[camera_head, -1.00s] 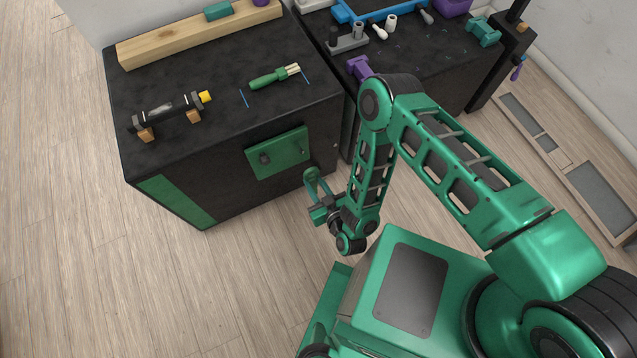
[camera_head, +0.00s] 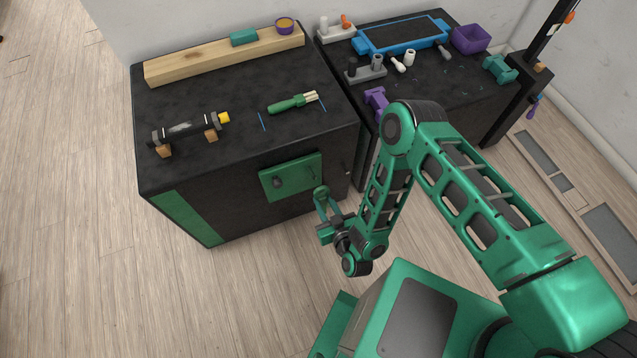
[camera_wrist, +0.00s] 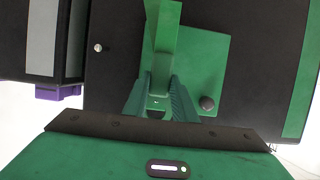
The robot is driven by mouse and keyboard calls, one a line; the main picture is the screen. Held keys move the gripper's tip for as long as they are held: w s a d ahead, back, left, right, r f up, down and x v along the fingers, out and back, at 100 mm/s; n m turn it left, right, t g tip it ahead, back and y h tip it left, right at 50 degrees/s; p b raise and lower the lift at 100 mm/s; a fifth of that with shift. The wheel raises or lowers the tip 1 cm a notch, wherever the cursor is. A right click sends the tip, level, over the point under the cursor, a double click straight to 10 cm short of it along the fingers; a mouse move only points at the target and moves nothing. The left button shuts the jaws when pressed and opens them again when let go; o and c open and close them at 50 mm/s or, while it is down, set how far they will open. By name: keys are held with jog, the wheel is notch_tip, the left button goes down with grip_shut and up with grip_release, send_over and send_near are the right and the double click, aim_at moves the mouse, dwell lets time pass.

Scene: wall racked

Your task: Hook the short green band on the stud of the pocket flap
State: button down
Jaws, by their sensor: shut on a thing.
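The pocket flap (camera_head: 303,173) is a green plate on the front face of the dark cabinet. A dark round stud (camera_head: 277,183) sticks out near its left end. In the wrist view the flap (camera_wrist: 205,60) lies behind the band, with the stud (camera_wrist: 207,103) right of the fingers. My gripper (camera_wrist: 157,92) is shut on the short green band (camera_wrist: 162,35), which stretches away from the fingertips. In the head view my gripper (camera_head: 328,222) holds the band (camera_head: 320,197) just below and right of the flap. The band is apart from the stud.
The cabinet top (camera_head: 235,130) holds a wooden beam (camera_head: 210,57), a green-handled brush (camera_head: 290,103) and a dark cylinder on blocks (camera_head: 185,131). A second bench (camera_head: 440,90) with tools stands to the right. The floor (camera_head: 70,200) at the left is clear.

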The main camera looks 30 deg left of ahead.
jog(key=shift+w+a, duration=0.1)
jog(key=shift+a, duration=0.05)
jog(key=shift+x, duration=0.8)
jog(key=shift+a+f, duration=0.1)
jog(key=shift+f, duration=0.05)
dwell(0.4)
jog(key=shift+w+a, duration=0.95)
jog(key=shift+a, duration=0.2)
jog(key=shift+w+a, duration=0.95)
jog(key=shift+a, duration=0.25)
jog(key=shift+f, duration=0.45)
dwell(0.7)
jog(key=c, duration=1.4)
grip_release()
